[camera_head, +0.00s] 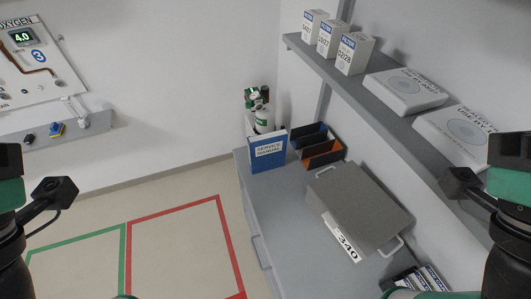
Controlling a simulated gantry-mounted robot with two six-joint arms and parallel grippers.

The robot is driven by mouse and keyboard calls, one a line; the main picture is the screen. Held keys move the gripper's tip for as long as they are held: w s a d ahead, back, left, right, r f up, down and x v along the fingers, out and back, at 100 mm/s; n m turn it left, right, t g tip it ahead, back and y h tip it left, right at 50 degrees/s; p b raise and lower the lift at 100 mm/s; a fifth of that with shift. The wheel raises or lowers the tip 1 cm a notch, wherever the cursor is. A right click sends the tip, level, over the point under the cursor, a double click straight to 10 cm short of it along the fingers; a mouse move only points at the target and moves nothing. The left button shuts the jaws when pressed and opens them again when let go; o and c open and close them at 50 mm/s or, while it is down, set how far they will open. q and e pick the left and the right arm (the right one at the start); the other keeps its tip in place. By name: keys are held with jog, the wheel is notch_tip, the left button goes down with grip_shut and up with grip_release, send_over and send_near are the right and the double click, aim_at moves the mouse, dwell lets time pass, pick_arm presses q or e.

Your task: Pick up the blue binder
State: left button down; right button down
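The blue binder (268,154) stands upright on the far end of the grey cabinet top, with a white "SERVICE MANUAL" label facing me. My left gripper (10,162) is at the left picture edge, far from the binder and partly cut off. My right gripper (510,150) is at the right edge, also well apart from the binder and partly cut off. I cannot make out the finger gap on either gripper. Nothing is seen held in them.
Dark holders with blue and orange parts (322,154) stand just right of the binder. Green-topped cylinders (263,121) are behind it. A grey case labelled 340 (362,205) lies nearer on the cabinet top (272,205). A shelf (385,112) with boxes overhangs the right. The marked floor (175,245) is clear.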

pick_arm(q)
jog(key=shift+c, duration=1.6)
grip_release()
jog(key=shift+a+y, duration=0.1)
jog(key=shift+y, duration=0.2)
